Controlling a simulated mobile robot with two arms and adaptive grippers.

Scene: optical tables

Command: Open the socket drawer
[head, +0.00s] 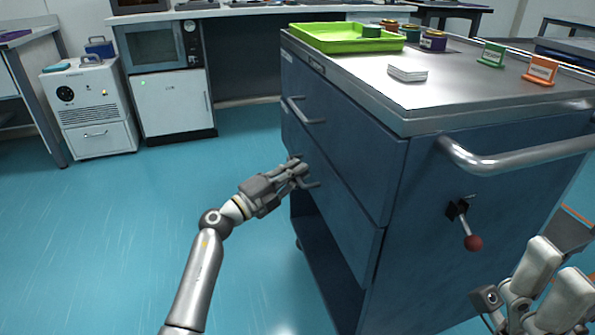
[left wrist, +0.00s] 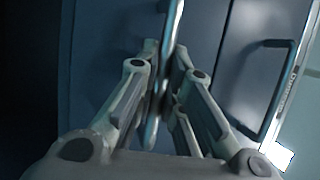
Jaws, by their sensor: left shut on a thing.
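The blue cabinet (head: 420,255) has two drawer fronts on its left-facing side. The upper drawer (head: 345,140) has a bar handle (head: 305,110). The lower drawer (head: 340,212) has a similar handle (head: 312,185), partly hidden by my left gripper (head: 298,168). That gripper is shut on the lower handle. In the left wrist view the handle bar (left wrist: 174,25) runs between the fingers (left wrist: 165,65). Both fronts look flush with the cabinet. I cannot read which is the socket drawer.
A green tray (head: 335,45), a white stack (head: 407,73) and small labelled stands stand on the cabinet top. A red-knobbed lever (head: 472,242) and a rail (head: 520,160) stick out on the near side. The floor left of the drawers is clear.

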